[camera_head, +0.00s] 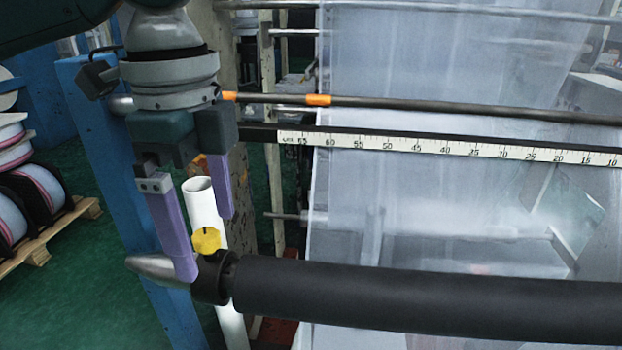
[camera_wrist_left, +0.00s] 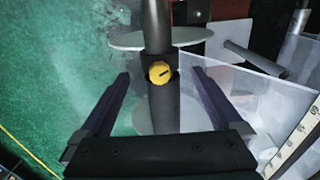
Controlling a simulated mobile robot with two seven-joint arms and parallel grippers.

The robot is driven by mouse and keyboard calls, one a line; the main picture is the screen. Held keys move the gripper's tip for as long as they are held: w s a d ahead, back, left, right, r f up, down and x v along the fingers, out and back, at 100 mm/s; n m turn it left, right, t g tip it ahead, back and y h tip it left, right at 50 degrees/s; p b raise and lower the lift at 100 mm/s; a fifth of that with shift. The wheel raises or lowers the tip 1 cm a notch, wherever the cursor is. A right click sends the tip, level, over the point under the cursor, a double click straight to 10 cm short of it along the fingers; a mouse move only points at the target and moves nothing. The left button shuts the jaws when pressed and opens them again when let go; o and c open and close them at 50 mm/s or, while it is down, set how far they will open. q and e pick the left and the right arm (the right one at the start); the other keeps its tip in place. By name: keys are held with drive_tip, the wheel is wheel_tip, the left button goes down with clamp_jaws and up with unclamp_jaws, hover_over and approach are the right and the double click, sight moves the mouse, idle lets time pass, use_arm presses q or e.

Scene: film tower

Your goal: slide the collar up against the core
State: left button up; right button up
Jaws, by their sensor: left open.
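The collar (camera_head: 211,284) is a dark ring with a yellow knob (camera_head: 206,240) on top. It sits around a grey tapered shaft (camera_head: 150,266), close to the left end of the black core (camera_head: 430,303). A narrower dark piece shows between collar and core; I cannot tell if they touch. My left gripper (camera_head: 206,246) is open, its purple fingers pointing down around the collar; the near finger hides part of it. In the left wrist view, the fingers (camera_wrist_left: 162,76) stand either side of the knob (camera_wrist_left: 160,72), with visible space at both sides. My right gripper is not in view.
A white tube (camera_head: 198,205) stands behind the collar, and a blue post (camera_head: 85,130) is at the left. A ruler bar (camera_head: 430,147) and a rod with orange bands (camera_head: 450,107) run behind the core, before translucent film (camera_head: 400,210). Rolls on a pallet (camera_head: 40,245) lie far left.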

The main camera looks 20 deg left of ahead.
sight(218, 257)
use_arm(q)
wheel_tip(218, 257, down, 8)
idle(0.4)
drive_tip(key=c, duration=1.5)
drive_tip(key=o, duration=1)
clamp_jaws()
drive_tip(key=shift+r, duration=0.1)
drive_tip(key=shift+w+d, duration=0.1)
drive_tip(key=shift+d, duration=0.1)
